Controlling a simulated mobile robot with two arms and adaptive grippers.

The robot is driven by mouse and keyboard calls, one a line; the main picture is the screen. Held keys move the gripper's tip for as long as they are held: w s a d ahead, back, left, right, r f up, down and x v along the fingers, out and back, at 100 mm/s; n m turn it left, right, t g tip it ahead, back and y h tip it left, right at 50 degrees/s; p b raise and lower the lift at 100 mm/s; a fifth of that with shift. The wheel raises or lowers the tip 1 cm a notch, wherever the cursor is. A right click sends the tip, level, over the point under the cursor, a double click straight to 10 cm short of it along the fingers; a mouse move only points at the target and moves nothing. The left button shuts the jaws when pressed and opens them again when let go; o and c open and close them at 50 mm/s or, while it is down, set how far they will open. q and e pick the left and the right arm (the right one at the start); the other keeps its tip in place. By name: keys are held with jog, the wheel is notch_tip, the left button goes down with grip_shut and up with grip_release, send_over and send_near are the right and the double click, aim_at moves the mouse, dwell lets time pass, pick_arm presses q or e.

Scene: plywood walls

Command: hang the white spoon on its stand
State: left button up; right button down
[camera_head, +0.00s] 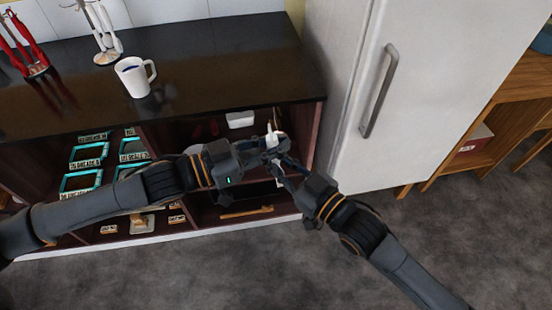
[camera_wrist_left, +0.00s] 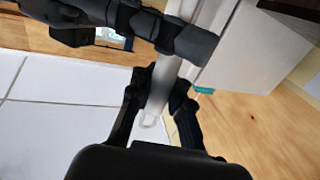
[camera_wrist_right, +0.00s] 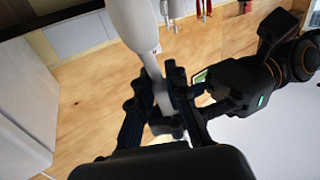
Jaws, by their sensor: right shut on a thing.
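The white spoon (camera_head: 271,138) is held in the air between my grippers, in front of the counter by the fridge, and is partly hidden in the head view. My right gripper (camera_wrist_right: 165,95) is shut on its handle just below the white bowl (camera_wrist_right: 137,22). My left gripper (camera_wrist_left: 160,95) has its fingers on either side of the lower handle (camera_wrist_left: 157,95), near the looped end; whether they press on it is unclear. The white stand (camera_head: 103,38), with white utensils on it, is on the counter at the upper left, far from both grippers.
A red stand with red utensils (camera_head: 24,48) and a white mug (camera_head: 134,76) stand on the dark counter (camera_head: 210,65). The counter's right part is clear. Open shelves below hold several boxes. A white fridge (camera_head: 425,80) stands at the right.

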pick_arm(q)
jog(key=o, duration=0.5)
